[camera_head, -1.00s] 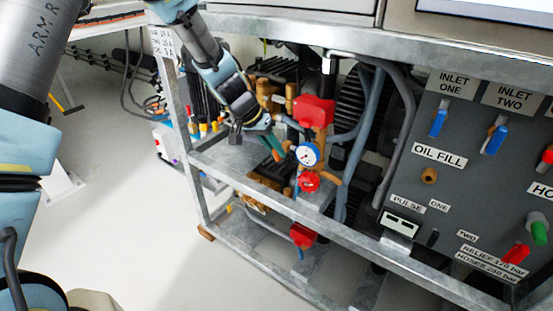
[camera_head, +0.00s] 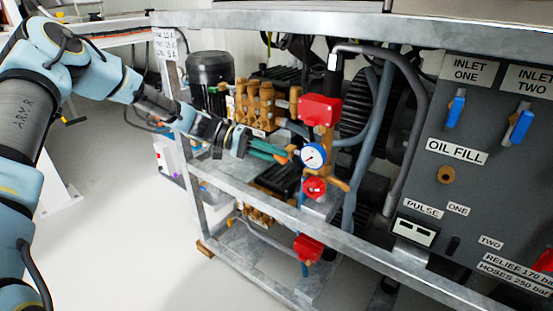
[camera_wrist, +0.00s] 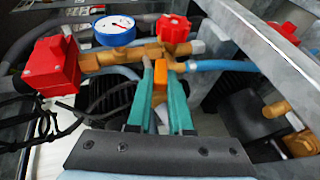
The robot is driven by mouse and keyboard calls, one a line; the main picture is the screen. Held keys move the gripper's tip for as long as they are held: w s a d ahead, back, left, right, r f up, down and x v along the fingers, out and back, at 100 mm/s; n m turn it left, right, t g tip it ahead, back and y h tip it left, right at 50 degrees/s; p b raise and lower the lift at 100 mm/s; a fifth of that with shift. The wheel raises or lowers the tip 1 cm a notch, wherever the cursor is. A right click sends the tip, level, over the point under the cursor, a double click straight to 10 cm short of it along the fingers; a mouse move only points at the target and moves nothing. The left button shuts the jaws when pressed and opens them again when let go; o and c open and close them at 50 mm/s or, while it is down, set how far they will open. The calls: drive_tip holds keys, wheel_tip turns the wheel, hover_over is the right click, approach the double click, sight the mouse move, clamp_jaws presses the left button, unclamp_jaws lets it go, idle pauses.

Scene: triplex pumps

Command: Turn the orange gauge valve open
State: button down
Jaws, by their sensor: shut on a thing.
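The orange gauge valve (camera_wrist: 160,74) shows in the wrist view as a small orange handle below the brass pipe, with the green fingers of my gripper (camera_wrist: 160,80) on either side. My gripper is shut on it. The round gauge (camera_wrist: 115,28), blue-rimmed with a white face, sits on the brass pipe just above and left. In the head view my gripper (camera_head: 286,152) reaches in from the left to just beside the gauge (camera_head: 313,156). There the fingers mostly hide the valve.
A red knob (camera_wrist: 174,28) is close above the fingertips, and a red box (camera_wrist: 50,66) is at the left. The grey frame rail (camera_head: 270,203) runs in front of the pumps. The labelled panel (camera_head: 470,190) stands at right. Open floor lies at lower left.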

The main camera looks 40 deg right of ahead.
drive_tip(key=shift+f+n+g+h+b, duration=0.3)
drive_tip(key=shift+n+g+h+b, duration=0.45)
drive_tip(key=shift+g, duration=0.55)
drive_tip(key=c, duration=0.8)
unclamp_jaws()
drive_tip(key=shift+w+a, duration=0.1)
drive_tip(key=v, duration=1)
drive_tip(key=shift+w+a+f, duration=0.15)
drive_tip(key=shift+w+a, duration=0.05)
drive_tip(key=shift+w, duration=0.05)
drive_tip(key=shift+s, duration=0.1)
